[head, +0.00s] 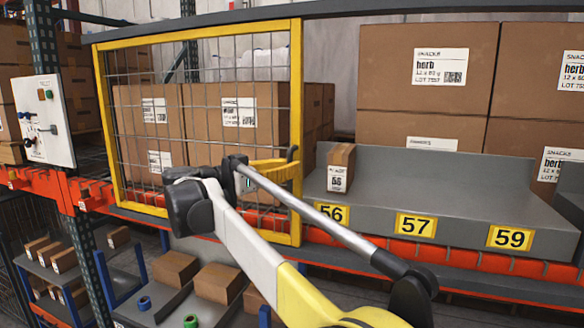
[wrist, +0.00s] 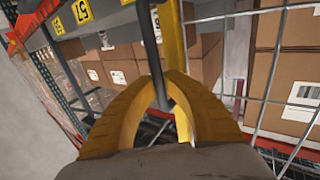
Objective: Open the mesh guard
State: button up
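The mesh guard (head: 296,105) is a yellow upright frame with grey wire mesh, standing across the left bay of the rack in the head view. In the wrist view its yellow post (wrist: 173,40) runs behind the fingers, with mesh to the right. A dark bar handle (wrist: 151,45) is on the guard's right side; its top end (head: 292,153) shows in the head view. My gripper (head: 290,168) is at this handle. In the wrist view the yellow fingertips (wrist: 166,84) come together around the bar. My arm hides part of the guard's lower mesh.
Large cartons (head: 430,70) stand on the shelf to the right, and a small box (head: 340,168) stands close right of the guard. A white control panel (head: 42,122) is at left. Lower shelves hold small boxes (head: 174,269).

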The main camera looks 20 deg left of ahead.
jog(key=o, duration=0.4)
jog(key=shift+s, duration=0.1)
jog(key=v, duration=1.2)
